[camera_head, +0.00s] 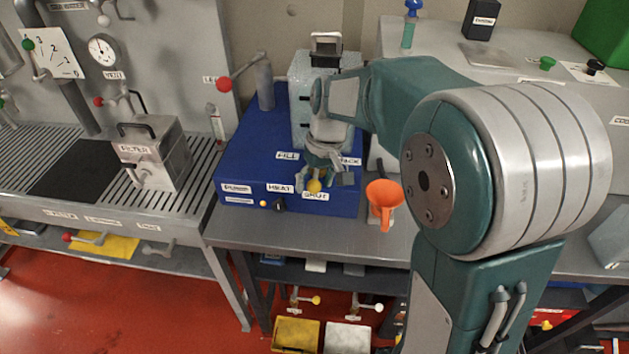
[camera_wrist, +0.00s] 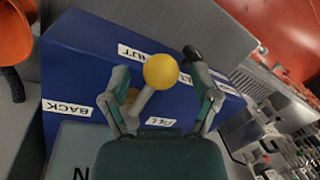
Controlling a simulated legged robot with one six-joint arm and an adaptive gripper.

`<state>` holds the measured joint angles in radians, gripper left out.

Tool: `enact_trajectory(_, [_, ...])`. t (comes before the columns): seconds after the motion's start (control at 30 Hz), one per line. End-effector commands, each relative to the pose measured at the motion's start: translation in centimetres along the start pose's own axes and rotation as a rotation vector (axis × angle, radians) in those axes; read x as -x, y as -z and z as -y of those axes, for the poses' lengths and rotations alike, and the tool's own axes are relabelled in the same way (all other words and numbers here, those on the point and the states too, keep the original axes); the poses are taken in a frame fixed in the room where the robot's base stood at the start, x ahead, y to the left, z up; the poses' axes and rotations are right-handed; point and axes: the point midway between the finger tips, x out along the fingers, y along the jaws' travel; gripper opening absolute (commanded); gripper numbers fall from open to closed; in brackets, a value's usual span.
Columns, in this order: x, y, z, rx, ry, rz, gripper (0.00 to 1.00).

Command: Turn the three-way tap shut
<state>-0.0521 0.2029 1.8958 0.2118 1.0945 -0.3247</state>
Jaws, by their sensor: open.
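The tap lever has a yellow ball knob (camera_wrist: 160,71) on a grey stem. It rises from the blue box (camera_head: 240,165), among white labels. In the head view the yellow knob (camera_head: 314,185) appears just above the SHUT label (camera_head: 315,196). The FILL label (camera_head: 287,155) and BACK label (camera_head: 350,161) lie farther back. My gripper (camera_wrist: 162,88) reaches down over the box, open. Its two fingers stand on either side of the lever, with visible gaps beside the knob. The tap's body is mostly hidden by my gripper; the lever's exact angle is hard to tell.
An orange funnel (camera_head: 383,197) stands close right of the box. A black knob (camera_head: 279,205) sits on the box front. A grey cylinder with a red-ball lever (camera_head: 264,85) stands at the box's back left. A filter unit (camera_head: 150,152) is farther left.

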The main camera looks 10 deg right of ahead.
Motion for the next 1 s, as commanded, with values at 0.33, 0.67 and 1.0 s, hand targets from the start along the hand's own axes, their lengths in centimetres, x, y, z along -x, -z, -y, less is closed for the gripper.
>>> enact_trajectory(0.33, [5.7, 0.1, -0.1, -0.001, -0.001, -0.005, 0.78])
enact_trajectory(0.67, [11.2, 0.2, -0.2, -0.001, -0.001, -0.003, 0.78])
enact_trajectory(1.0, [11.8, 0.1, -0.1, -0.001, -0.001, -0.001, 0.78])
